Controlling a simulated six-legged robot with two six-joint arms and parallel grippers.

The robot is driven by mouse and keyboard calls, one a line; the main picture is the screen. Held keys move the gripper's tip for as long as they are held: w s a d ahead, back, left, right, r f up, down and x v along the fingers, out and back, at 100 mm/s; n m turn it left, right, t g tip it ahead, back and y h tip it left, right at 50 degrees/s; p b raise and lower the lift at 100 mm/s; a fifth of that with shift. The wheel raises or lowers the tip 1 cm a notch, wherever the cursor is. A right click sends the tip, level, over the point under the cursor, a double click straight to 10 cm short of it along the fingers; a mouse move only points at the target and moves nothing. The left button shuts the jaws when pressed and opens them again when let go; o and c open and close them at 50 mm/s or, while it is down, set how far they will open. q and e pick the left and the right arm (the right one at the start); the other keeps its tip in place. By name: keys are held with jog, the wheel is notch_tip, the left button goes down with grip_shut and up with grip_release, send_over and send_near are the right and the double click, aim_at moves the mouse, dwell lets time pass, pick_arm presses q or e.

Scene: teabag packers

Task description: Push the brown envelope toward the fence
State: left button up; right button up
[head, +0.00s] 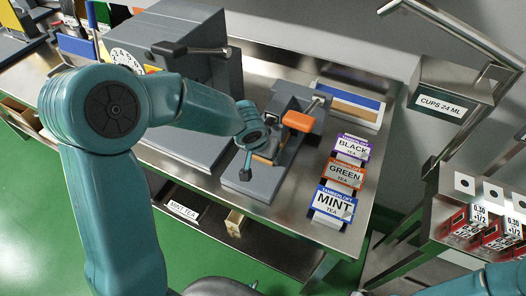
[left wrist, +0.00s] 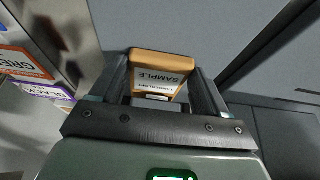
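The brown envelope (left wrist: 160,66), with a white SAMPLE label reading upside down, shows between the fingers of my left gripper (left wrist: 162,92) in the left wrist view. The fingers stand wide apart, one on each side of it, with slim gaps near its lower end. Contact at its far end cannot be told. In the head view my left gripper (head: 258,152) is low over the grey device with the orange handle (head: 297,121), and the arm hides most of the envelope. I cannot clearly make out the fence. My right gripper is out of view.
BLACK (head: 351,148), GREEN (head: 344,174) and MINT (head: 335,203) tea packs stand right of the device on the metal table (head: 290,222). A large grey machine with a dial (head: 126,58) stands to the left.

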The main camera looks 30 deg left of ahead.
pick_arm(q)
jog(key=o, duration=0.3)
jog(key=shift+r, duration=0.1)
jog(key=v, duration=1.6)
jog(key=shift+r, duration=0.1)
